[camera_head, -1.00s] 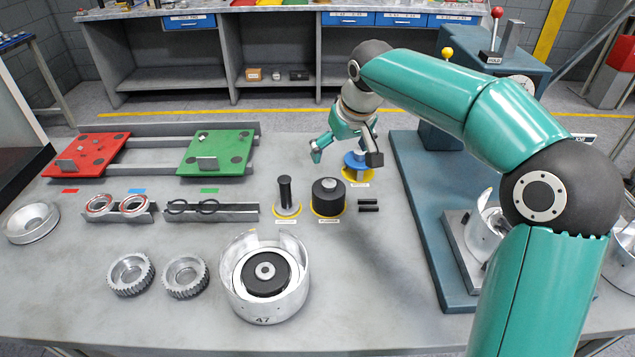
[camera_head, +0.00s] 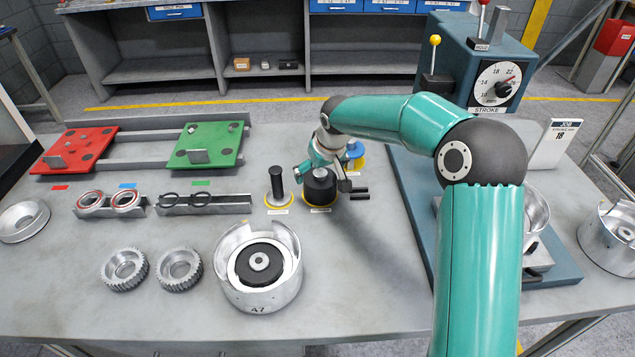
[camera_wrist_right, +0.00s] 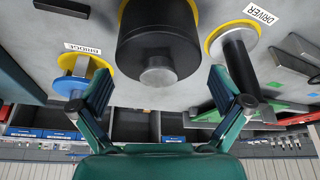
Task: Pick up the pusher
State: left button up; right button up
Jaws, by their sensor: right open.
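The pusher (camera_head: 318,188) is a wide black cylinder with a small metal knob on top, standing upright on a yellow ring on the bench. It also shows at the top centre of the right wrist view (camera_wrist_right: 158,45). Its own label is too small to read. My right gripper (camera_head: 322,176) is open above and around the knob. In the right wrist view its fingers (camera_wrist_right: 162,88) are spread either side of the pusher, with clear gaps between. I cannot see either finger touching it. My left gripper is not in view.
The driver (camera_head: 276,182), with a black upright handle, stands close left of the pusher. The blue bridge (camera_head: 355,150) stands close behind right, on a yellow ring.

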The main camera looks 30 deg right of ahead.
aim_at(320, 172)
jog(key=shift+x, duration=1.55)
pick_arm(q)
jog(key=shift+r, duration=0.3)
pick_arm(e)
jog(key=shift+s, duration=0.1)
jog(key=shift+c, duration=0.3)
jog(key=shift+r, duration=0.1)
jog(key=c, duration=1.2)
